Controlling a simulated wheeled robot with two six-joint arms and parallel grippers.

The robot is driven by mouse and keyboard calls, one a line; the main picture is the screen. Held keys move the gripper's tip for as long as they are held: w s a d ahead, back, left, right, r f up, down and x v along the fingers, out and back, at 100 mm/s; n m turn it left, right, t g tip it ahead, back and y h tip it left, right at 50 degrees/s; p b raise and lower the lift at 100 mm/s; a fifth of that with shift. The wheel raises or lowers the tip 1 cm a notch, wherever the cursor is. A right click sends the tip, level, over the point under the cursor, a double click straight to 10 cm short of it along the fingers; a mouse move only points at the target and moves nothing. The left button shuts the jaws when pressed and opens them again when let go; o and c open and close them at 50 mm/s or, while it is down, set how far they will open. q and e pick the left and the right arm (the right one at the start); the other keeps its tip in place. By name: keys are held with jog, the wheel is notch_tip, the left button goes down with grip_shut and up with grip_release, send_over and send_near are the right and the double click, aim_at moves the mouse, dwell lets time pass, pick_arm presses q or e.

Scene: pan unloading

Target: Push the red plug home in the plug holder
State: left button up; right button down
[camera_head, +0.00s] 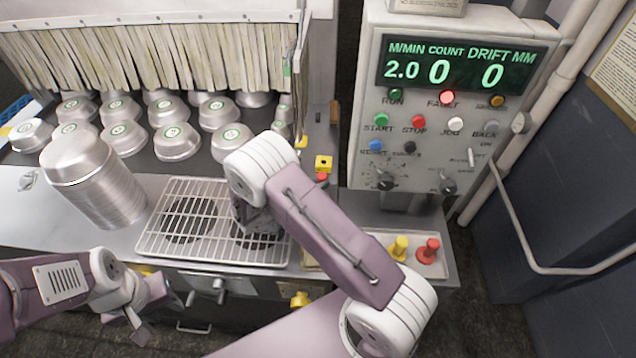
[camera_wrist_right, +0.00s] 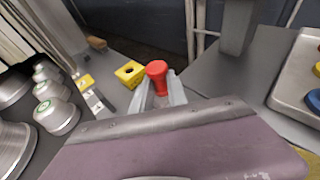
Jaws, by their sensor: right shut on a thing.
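The plug holder is a yellow block with a dark hole (camera_head: 323,163), on the grey worktop; it also shows in the right wrist view (camera_wrist_right: 129,73). The red plug (camera_wrist_right: 157,77) stands between the fingers of my right gripper (camera_wrist_right: 160,95), which is shut on it. The plug is just beside the holder, apart from its hole, which looks empty. In the head view, the red plug's top (camera_head: 321,177) shows just in front of the holder, and my right arm hides most of that gripper. My left gripper (camera_head: 126,320) is open and empty at the lower left.
A tray (camera_head: 432,268) at the right holds a yellow plug (camera_head: 399,248) and another red plug (camera_head: 428,250). A wire rack (camera_head: 165,240) lies left of my right arm, beside stacked metal pans (camera_head: 95,180). A control panel (camera_head: 450,110) rises behind. A hanging strip curtain (camera_head: 150,55) is at the back left.

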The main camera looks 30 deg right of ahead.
jog(key=shift+f, duration=0.1)
jog(key=c, duration=1.2)
grip_release()
jog(key=b+v, duration=0.1)
jog(key=v, duration=0.7)
jog(key=shift+a+b, duration=0.2)
jog(key=shift+b, duration=0.15)
jog(key=shift+s+a+r, duration=0.15)
jog(key=shift+a+r, duration=0.05)
jog(key=shift+a, duration=0.1)
